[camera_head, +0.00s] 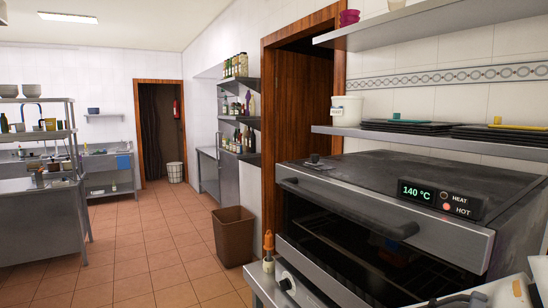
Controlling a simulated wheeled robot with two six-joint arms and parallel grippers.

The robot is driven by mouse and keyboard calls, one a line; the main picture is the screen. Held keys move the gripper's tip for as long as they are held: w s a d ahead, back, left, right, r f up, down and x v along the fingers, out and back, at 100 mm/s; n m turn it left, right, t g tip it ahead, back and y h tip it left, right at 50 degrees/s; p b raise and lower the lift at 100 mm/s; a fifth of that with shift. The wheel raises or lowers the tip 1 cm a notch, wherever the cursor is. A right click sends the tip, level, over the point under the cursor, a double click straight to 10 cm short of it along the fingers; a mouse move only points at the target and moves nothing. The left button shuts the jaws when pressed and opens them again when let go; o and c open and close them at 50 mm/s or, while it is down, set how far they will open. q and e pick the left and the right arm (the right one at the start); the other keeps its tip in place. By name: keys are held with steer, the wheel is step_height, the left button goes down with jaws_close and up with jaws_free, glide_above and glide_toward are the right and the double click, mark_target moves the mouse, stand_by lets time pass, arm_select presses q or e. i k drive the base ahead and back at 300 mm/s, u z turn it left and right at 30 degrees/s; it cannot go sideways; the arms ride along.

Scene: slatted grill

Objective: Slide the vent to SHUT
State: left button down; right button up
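A large dark-topped oven (390,180) fills the right side. Its display (441,195) reads 140 °C, beside the words HEAT and HOT and a lit red light. A small dark knob (314,159) stands on a pale plate at the far left of the oven's top; it may be the vent slider. No SHUT marking is readable, so I cannot tell the vent's position. Neither gripper's fingers are in view. Pale parts at the bottom right corner may be my own arm.
The oven door handle (345,205) sticks out along the front. A shelf (430,137) with dark trays and a white bucket (346,110) hangs above the oven. An orange-topped bottle (268,250) stands at the front left. A brown bin (233,236) stands on open tiled floor.

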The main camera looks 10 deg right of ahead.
mark_target(314, 159)
steer(key=u, duration=1.35)
steer(key=i, duration=1.15)
steer(key=z, duration=1.55)
